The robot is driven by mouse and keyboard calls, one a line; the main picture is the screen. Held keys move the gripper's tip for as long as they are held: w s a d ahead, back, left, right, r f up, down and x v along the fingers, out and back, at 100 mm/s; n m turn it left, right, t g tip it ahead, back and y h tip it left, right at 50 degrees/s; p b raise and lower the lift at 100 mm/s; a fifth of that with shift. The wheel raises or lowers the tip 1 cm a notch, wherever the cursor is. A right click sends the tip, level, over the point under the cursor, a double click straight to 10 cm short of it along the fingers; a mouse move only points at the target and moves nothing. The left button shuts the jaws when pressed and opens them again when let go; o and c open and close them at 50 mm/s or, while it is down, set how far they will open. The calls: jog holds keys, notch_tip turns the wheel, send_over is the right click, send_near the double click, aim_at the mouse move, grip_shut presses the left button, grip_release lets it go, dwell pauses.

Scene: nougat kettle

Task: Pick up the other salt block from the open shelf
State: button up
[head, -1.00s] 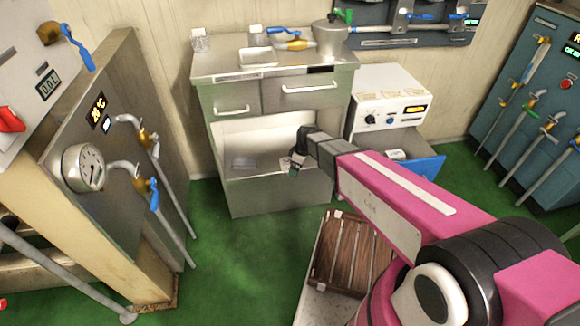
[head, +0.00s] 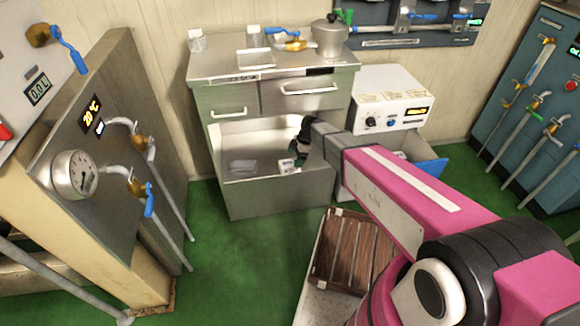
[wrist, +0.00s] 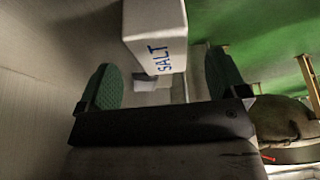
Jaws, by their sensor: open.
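A white salt block (wrist: 155,32) with "SALT" in blue letters fills the upper middle of the wrist view. In the head view a small white block with dark marks, likely the same salt block (head: 289,166), lies in the open shelf (head: 275,200) of the metal cabinet. My gripper (wrist: 164,80) is open, its green-padded fingertips spread to either side of the block in the wrist picture, with gaps to both. I cannot tell how deep the block sits between them. In the head view my gripper (head: 298,153) is inside the shelf, just above the block.
A flat grey piece (head: 243,165) lies further left in the shelf. The shelf's front wall and side walls stand close around my gripper. A white machine with an open blue-fronted drawer (head: 430,170) is to the right. A wooden crate (head: 345,250) stands in front.

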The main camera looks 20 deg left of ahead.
aim_at(291, 162)
jog(key=shift+x, duration=3)
jog(key=shift+s+a+r, duration=0.1)
jog(key=shift+a, duration=0.05)
jog(key=c, duration=1.3)
